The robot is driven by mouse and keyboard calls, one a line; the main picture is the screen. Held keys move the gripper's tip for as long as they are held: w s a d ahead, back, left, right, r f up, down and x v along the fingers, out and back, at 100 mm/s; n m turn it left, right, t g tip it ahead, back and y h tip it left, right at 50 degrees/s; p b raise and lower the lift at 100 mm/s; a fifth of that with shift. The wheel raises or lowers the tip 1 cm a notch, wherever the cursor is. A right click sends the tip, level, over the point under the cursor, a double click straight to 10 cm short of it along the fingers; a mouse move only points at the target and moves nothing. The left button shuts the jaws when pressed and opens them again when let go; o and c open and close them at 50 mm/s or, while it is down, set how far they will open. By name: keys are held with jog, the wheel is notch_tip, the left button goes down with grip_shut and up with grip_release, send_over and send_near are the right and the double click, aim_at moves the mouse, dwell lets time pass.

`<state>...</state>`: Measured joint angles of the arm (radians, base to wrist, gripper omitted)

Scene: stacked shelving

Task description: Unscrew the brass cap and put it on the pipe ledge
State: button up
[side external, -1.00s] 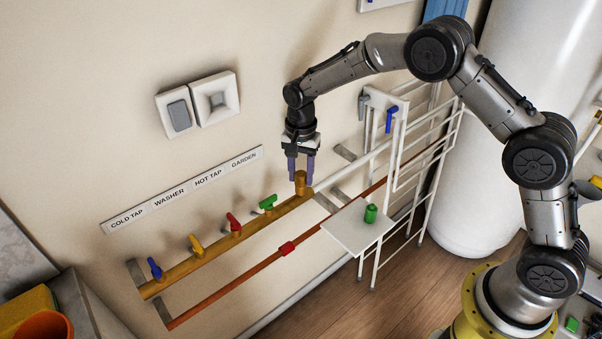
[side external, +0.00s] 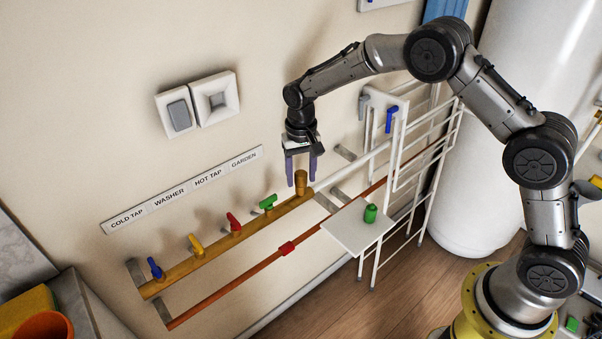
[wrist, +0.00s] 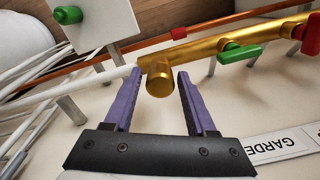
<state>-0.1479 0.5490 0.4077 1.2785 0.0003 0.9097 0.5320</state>
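The brass cap (side external: 300,186) is a short upright cylinder at the right end of the brass pipe (side external: 215,243). It also shows in the wrist view (wrist: 160,82), between my fingers. My gripper (side external: 301,181) points down at the cap, with its purple fingers apart. In the wrist view my gripper (wrist: 158,74) has a finger on each side of the cap, with visible gaps. I cannot tell how far down the cap the fingertips reach. A flat white ledge (side external: 343,232) by the pipes, right of the cap, carries a green cylinder (side external: 370,213).
Blue, yellow, red and green tap handles line the brass pipe; the green one (side external: 268,202) is nearest the cap. A copper pipe (side external: 245,276) runs below. A white wire rack (side external: 408,180) stands to the right. The ledge's left part is bare.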

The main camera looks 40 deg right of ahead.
jog(key=m, duration=0.5)
jog(key=shift+r, duration=0.1)
jog(key=m, duration=1.2)
jog(key=shift+w+m, duration=0.1)
jog(key=shift+m, duration=0.2)
jog(key=m, duration=0.5)
jog(key=shift+c, duration=0.2)
